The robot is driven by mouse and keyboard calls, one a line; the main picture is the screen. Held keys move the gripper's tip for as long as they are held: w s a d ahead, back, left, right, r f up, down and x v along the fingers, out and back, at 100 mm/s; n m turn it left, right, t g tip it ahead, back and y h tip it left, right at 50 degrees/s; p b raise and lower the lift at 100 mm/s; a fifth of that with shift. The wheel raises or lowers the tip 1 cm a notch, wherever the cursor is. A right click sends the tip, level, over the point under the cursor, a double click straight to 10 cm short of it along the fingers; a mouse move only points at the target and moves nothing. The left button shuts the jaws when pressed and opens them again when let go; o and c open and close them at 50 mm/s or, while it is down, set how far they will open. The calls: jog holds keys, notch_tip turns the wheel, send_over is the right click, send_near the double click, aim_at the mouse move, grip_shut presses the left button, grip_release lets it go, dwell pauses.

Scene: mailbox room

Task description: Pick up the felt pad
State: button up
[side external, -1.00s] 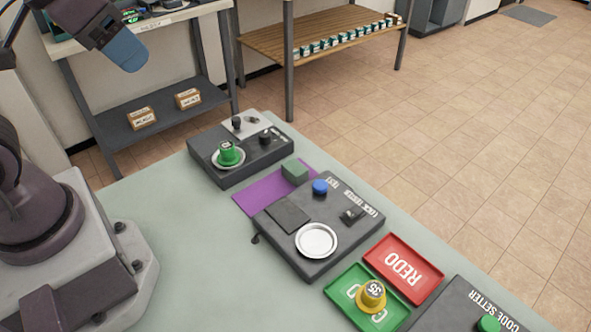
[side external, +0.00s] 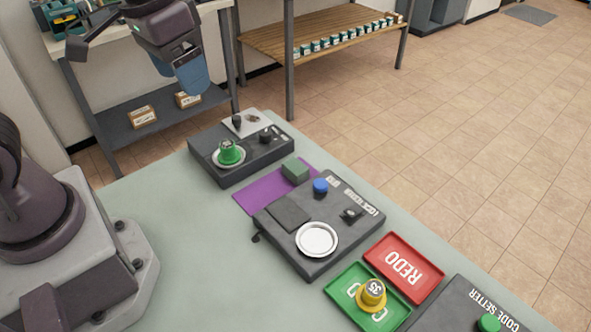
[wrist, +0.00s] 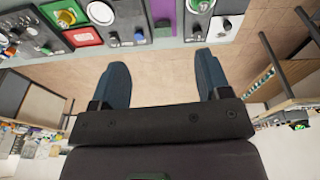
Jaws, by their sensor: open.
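A flat purple mat (side external: 257,194) lies on the pale green table with a small green-grey block (side external: 295,170) on its far end. I cannot tell for certain which of these is the felt pad. The purple mat also shows at the top of the wrist view (wrist: 165,10). My gripper (side external: 180,78) hangs high at the upper left, well away from the mat and block, with blue fingers pointing down. In the wrist view my gripper (wrist: 161,65) has its fingers wide apart with nothing between them.
A dark box (side external: 240,163) with a green knob on a dish stands beyond the mat. A dark tester box (side external: 318,262) with a blue button and white dish stands nearer. Red (side external: 403,262) and green (side external: 343,285) trays follow.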

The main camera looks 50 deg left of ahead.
jog(key=w+d+f+n+g, duration=0.1)
jog(key=w+f+n+g, duration=0.1)
jog(key=w+f+n, duration=0.35)
jog(key=n, duration=1.2)
send_over(296, 166)
notch_tip(296, 166, down, 11)
notch_tip(296, 166, down, 13)
jog(key=shift+r, duration=0.15)
jog(key=c, duration=1)
